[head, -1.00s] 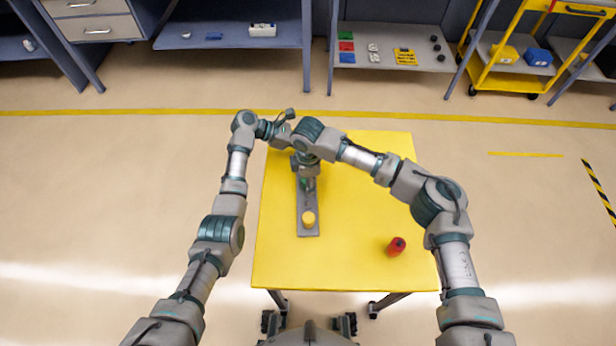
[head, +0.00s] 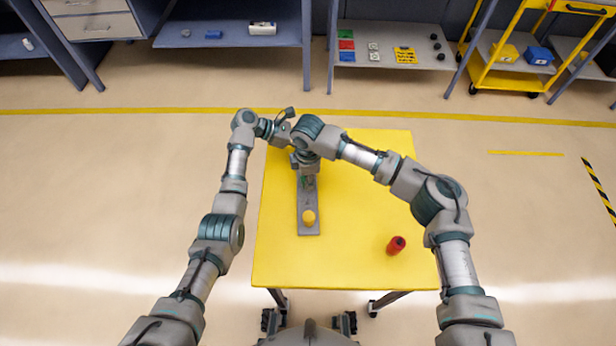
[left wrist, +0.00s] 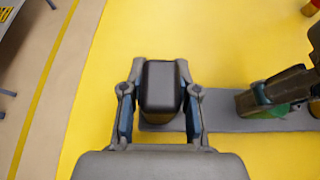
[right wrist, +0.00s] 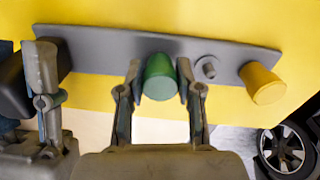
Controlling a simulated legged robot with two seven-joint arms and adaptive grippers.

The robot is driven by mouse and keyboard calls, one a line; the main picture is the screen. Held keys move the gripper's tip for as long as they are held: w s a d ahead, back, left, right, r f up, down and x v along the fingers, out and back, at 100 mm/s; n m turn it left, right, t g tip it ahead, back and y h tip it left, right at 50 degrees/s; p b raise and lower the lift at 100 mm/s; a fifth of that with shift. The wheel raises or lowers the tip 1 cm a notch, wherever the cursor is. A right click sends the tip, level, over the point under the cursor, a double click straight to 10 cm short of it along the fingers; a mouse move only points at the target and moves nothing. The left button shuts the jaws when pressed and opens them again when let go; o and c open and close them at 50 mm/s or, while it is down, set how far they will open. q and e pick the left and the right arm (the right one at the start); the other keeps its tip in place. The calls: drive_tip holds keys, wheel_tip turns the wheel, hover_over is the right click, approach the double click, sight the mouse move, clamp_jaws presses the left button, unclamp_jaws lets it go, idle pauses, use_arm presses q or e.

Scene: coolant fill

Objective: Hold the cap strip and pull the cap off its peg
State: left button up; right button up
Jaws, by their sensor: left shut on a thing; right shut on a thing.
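The grey cap strip (right wrist: 110,47) lies on the yellow table, running away from me in the head view (head: 309,232). A dark block (left wrist: 160,82) stands at its far end, and my left gripper (left wrist: 158,98) is shut on that block. My right gripper (right wrist: 159,82) is shut on the green cap (right wrist: 159,74) at the strip's middle. I cannot tell whether the cap is seated on a peg or slightly raised. Beside it is a short bare grey peg (right wrist: 207,67), then a yellow cap (right wrist: 262,83) at the near end, also seen in the head view (head: 309,217).
A red cylinder with a dark top (head: 396,246) stands on the yellow table (head: 340,265), right of the strip. The table's front and right areas are otherwise clear. My two forearms are close together over the strip's far end. Shelves and a yellow cart (head: 500,78) stand well behind.

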use_arm(q)
drive_tip(key=shift+f, duration=0.1)
use_arm(e)
drive_tip(key=shift+r, duration=0.2)
drive_tip(key=shift+r, duration=2.45)
drive_tip(key=shift+r, duration=2)
use_arm(q)
drive_tip(key=o, duration=1.1)
drive_tip(key=v, duration=1.2)
